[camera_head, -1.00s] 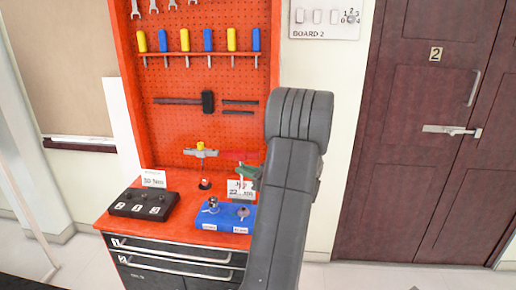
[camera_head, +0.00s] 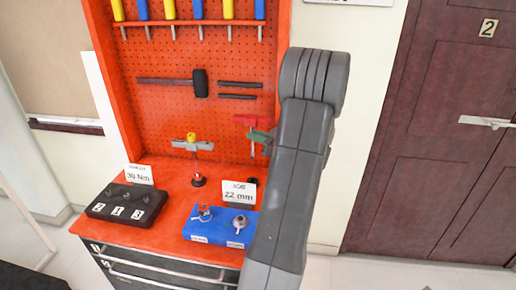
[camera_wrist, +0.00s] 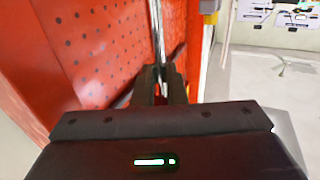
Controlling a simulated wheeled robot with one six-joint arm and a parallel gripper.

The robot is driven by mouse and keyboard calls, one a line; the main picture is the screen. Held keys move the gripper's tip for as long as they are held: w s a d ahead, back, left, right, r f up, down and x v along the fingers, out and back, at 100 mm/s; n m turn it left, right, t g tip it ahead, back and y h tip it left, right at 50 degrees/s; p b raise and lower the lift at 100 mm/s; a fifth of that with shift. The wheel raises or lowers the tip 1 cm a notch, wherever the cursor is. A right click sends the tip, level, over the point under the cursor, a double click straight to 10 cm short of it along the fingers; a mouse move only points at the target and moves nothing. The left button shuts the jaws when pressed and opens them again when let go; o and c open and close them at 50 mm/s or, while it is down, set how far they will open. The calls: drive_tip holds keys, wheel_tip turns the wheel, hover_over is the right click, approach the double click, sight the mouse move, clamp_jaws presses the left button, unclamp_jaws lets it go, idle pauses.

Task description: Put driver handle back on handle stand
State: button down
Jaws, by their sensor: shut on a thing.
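My gripper (camera_wrist: 163,82) is shut on a shiny metal rod, which I take as part of the driver handle (camera_wrist: 158,35). In the head view my arm mostly hides the gripper. A red bar (camera_head: 251,120) with a green part beside it shows at the arm's left, above the red top; I cannot tell if it is the held handle. A silver crossbar tool with a yellow knob (camera_head: 192,142) stands above a small round base (camera_head: 198,181), perhaps a handle stand. Another dark base (camera_head: 251,181) is partly hidden behind the 22 mm card.
A blue block (camera_head: 220,224) with two metal pieces sits at the front, beside my arm. A black numbered block (camera_head: 126,203) is at the left, with a 30 Nm card behind. The red pegboard (camera_head: 150,100) rises behind with a hammer and screwdrivers. A brown door is at right.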

sight(253, 152)
drive_tip(key=shift+s+f+p, duration=0.15)
drive_tip(key=shift+f+p, duration=0.15)
drive_tip(key=shift+f, duration=1.4)
drive_tip(key=shift+s+f+p, duration=0.1)
drive_tip(key=shift+f+p, duration=0.2)
drive_tip(key=shift+f, duration=1.35)
drive_tip(key=shift+b, duration=1.15)
drive_tip(key=shift+f+b, duration=2.4)
drive_tip(key=shift+b, duration=1.15)
drive_tip(key=c, duration=1.4)
unclamp_jaws()
